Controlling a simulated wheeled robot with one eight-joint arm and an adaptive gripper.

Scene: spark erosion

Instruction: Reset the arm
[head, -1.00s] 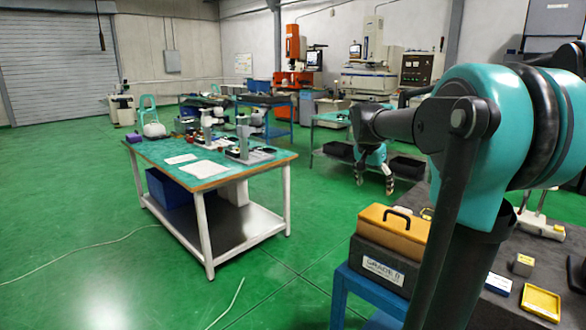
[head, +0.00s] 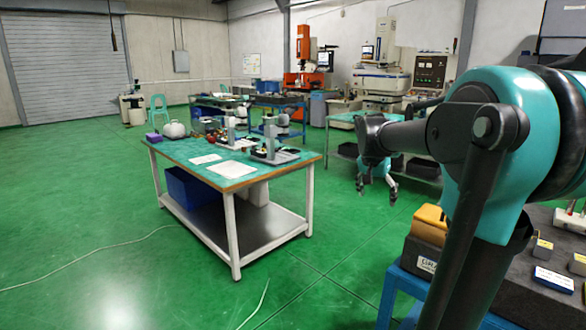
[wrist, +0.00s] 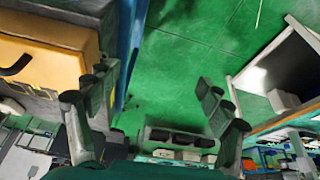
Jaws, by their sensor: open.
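My gripper (head: 377,190) hangs in the air at the end of my teal and dark grey arm, right of the middle in the head view. It is over the green floor, between the green-topped work table (head: 243,180) and the dark-topped bench at the right. In the wrist view my gripper (wrist: 155,112) has its fingers spread wide apart, with only floor and distant furniture between them. It is open and empty, and touches nothing that I can see. My arm hides part of the bench and the background.
Small blocks lie on that bench. A blue bin (head: 190,186) is on the table's lower shelf. Machines stand at the back. A cable (head: 85,255) crosses the open floor at left.

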